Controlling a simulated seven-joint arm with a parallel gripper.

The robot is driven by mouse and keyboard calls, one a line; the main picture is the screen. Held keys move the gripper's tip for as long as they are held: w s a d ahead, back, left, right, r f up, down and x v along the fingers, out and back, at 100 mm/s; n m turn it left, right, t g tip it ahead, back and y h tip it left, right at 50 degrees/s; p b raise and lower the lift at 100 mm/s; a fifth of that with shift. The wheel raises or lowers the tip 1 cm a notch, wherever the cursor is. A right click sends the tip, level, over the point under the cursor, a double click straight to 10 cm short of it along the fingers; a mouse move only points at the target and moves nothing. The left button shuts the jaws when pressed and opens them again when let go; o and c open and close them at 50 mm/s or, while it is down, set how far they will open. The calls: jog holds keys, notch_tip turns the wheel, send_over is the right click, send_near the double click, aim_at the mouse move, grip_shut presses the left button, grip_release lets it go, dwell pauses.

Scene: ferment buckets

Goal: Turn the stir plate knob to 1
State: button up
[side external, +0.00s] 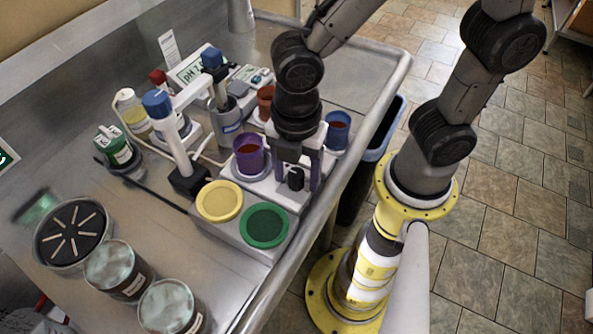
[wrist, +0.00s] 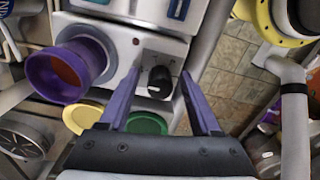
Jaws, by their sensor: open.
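The stir plate (side external: 258,195) is a white box near the table's right edge, with a purple cup (side external: 249,160) on its round top. Its black knob (side external: 295,179) is on the right part of the plate, below my gripper. In the wrist view the knob (wrist: 159,82) shows between my two purple fingertips, with a gap on each side. My gripper (wrist: 161,75) is open and empty, its fingers straddling the knob without visible contact. It also shows in the side external view (side external: 297,182). The number the knob points to is too small to read.
Yellow (side external: 219,201) and green (side external: 265,225) round lids lie in front of the plate. A blue cup (side external: 337,130) stands behind my gripper. A blue-capped probe stand (side external: 178,140) is on the left. Several jars stand at the front left. The table's raised rim (side external: 335,190) runs close on the right.

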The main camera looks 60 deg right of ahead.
grip_shut()
jog(key=shift+m, duration=0.3)
jog(key=m, duration=1.1)
dwell(0.4)
dwell(0.3)
grip_release()
